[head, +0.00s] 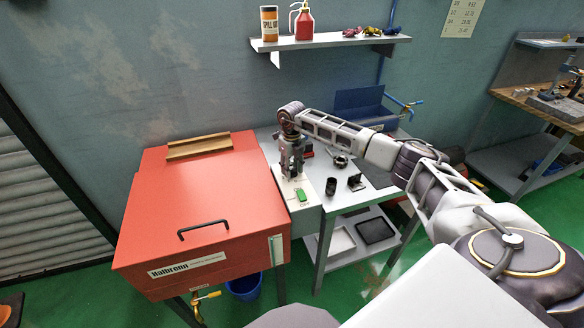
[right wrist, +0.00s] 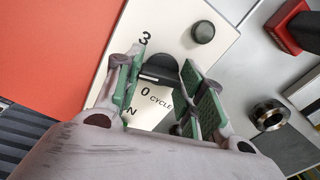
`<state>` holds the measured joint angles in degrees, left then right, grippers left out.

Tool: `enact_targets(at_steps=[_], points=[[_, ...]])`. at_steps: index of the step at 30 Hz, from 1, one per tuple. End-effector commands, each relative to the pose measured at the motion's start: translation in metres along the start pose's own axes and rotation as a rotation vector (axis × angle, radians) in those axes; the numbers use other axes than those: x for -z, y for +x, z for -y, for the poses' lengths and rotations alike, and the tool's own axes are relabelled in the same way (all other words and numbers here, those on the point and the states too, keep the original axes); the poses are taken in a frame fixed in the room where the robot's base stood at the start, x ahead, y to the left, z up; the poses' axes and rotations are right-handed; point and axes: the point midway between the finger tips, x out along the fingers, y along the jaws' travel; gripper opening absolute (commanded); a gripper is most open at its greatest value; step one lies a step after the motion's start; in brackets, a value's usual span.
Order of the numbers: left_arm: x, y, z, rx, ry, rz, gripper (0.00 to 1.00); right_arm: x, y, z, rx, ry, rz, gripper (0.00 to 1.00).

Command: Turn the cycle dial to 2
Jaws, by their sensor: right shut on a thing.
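The black cycle dial (right wrist: 158,68) sits on a cream panel (right wrist: 108,90) in the right wrist view. A printed "3" is at its upper left, and "0" and "CYCLE" are below it. I see no "2", and I cannot tell which number the dial points to. My right gripper (right wrist: 160,82), with green finger pads, is shut on the dial, one finger on each side. In the head view my right gripper (head: 291,172) points down over the panel (head: 309,207) and hides the dial. My left gripper is not in view.
A second black knob (right wrist: 203,32) is on the panel. A green switch (head: 301,194) is at its front. The red lidded machine (head: 215,220) stands close on the left.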

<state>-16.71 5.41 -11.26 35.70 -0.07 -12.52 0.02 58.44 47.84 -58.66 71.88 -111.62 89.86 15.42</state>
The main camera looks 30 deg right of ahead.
Motion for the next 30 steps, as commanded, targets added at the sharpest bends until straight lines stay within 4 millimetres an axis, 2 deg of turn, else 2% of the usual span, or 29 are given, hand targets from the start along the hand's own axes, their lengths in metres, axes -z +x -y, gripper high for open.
enact_targets(at_steps=[12,23,24,28,30], points=[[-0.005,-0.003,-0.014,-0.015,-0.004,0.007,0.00,-0.001,-0.002,0.001,0.001,0.111,0.004,0.15],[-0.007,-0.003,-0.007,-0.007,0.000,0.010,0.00,-0.001,-0.002,0.001,0.000,0.114,0.004,0.15],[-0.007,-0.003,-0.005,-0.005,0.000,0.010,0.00,-0.001,-0.002,0.001,0.000,0.113,0.004,0.44],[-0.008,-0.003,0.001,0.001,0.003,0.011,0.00,-0.001,-0.001,0.001,0.000,0.113,0.003,0.61],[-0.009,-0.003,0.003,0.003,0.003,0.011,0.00,-0.001,-0.001,0.000,0.000,0.113,0.002,0.61]])
